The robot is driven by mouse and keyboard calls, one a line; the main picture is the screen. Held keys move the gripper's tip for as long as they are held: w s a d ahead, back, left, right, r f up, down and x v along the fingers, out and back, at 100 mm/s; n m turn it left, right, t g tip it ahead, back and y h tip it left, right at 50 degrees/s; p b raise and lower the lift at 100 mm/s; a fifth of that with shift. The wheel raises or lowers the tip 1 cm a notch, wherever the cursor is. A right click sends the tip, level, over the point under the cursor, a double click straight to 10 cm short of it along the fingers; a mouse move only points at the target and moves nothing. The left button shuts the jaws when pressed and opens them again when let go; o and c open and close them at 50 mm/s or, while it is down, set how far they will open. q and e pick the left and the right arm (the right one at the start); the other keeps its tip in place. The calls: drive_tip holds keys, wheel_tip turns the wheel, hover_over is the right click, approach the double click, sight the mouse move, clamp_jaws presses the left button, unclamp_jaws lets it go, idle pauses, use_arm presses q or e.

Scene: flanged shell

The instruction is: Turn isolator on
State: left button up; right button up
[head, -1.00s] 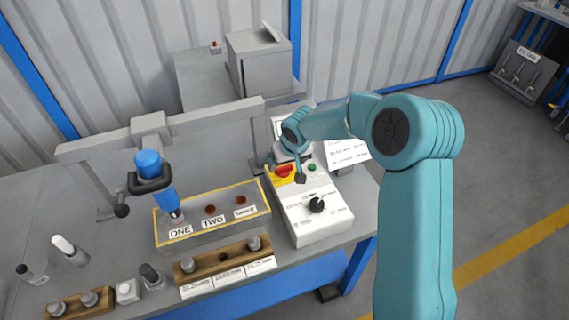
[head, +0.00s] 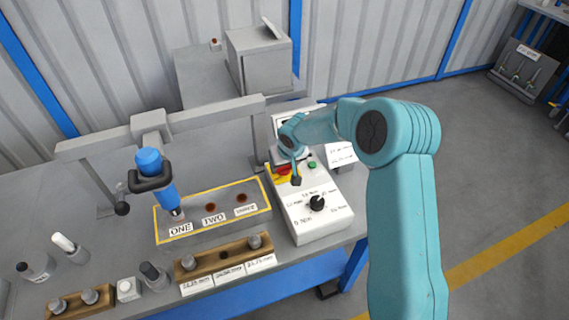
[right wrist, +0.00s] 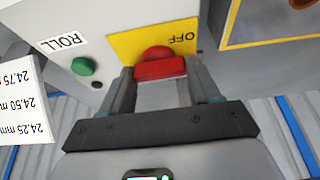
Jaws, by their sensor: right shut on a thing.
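The isolator is a red rotary handle (right wrist: 159,66) on a yellow plate marked OFF (right wrist: 127,43). In the head view the red handle (head: 283,171) shows partly behind my arm, on the white control box (head: 318,224). My right gripper (right wrist: 160,73) has a finger on each side of the red handle and is shut on it. In the head view its dark finger (head: 296,180) is over the yellow plate. My left gripper is not in view.
A green button (right wrist: 83,66) marked ROLL is beside the yellow plate. A black dial (head: 317,203) is on the box's nearer part. A yellow-edged grey block (head: 193,228) and a blue tool (head: 164,195) on a stand are to the left.

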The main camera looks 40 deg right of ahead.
drive_tip(key=shift+f+b, duration=0.15)
drive_tip(key=shift+b, duration=0.25)
drive_tip(key=m+h+b, duration=0.1)
drive_tip(key=m+b, duration=0.2)
drive_tip(key=b, duration=0.3)
drive_tip(key=m+g+h+b, duration=0.1)
drive_tip(key=m+b, duration=0.2)
drive_tip(key=b, duration=0.2)
drive_tip(key=shift+w+a+b, duration=0.15)
drive_tip(key=shift+a+b, duration=0.05)
drive_tip(key=shift+b, duration=0.15)
drive_tip(key=shift+m+h+b, duration=0.4)
drive_tip(key=shift+m+b, duration=0.1)
drive_tip(key=shift+m, duration=0.5)
drive_tip(key=m, duration=0.1)
drive_tip(key=m+g, duration=0.1)
drive_tip(key=shift+r+m, duration=0.25)
drive_tip(key=shift+m, duration=0.05)
drive_tip(key=m, duration=0.1)
drive_tip(key=m+g, duration=0.1)
drive_tip(key=shift+w+r+m+h, duration=0.15)
drive_tip(key=shift+m+h, duration=0.25)
drive_tip(key=shift+w+m+g+p, duration=0.1)
drive_tip(key=shift+m+g+p, duration=1.2)
drive_tip(key=shift+m, duration=0.9)
drive_tip(key=o, duration=1.1)
drive_tip(key=shift+c, duration=0.2)
